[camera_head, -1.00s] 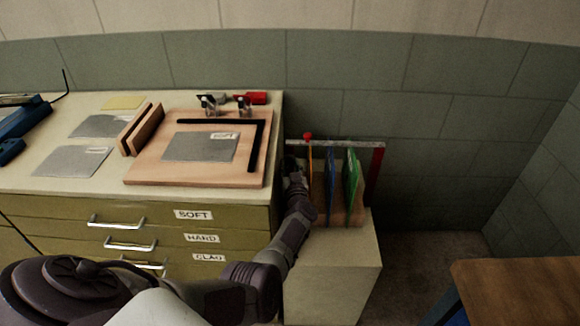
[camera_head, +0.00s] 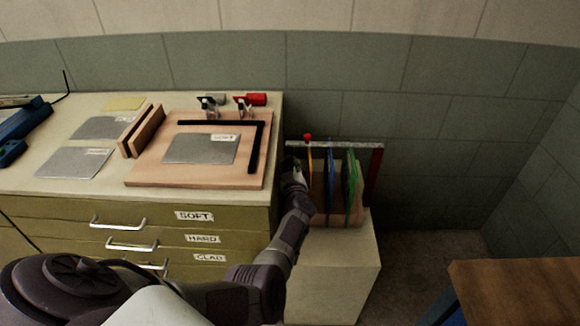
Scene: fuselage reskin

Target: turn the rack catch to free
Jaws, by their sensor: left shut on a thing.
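The rack (camera_head: 343,219) stands on a pale block right of the drawer cabinet. It holds upright coloured sheets: an orange one (camera_head: 309,160), a blue one (camera_head: 330,185) and a green one (camera_head: 351,190). A grey bar (camera_head: 345,146) runs across its top, with a red knob (camera_head: 307,137) near the left end and a red upright at the right. My left gripper (camera_head: 292,165) is at the rack's left side, below the bar's left end. It is shut, but my own arm hides what its fingers hold. My right gripper is out of view.
The cabinet top (camera_head: 60,195) left of the rack carries a wooden board (camera_head: 145,176) with a metal sheet (camera_head: 200,149), clamps and loose sheets. A wooden table (camera_head: 520,290) stands at the lower right. Bare floor lies between it and the block (camera_head: 345,265).

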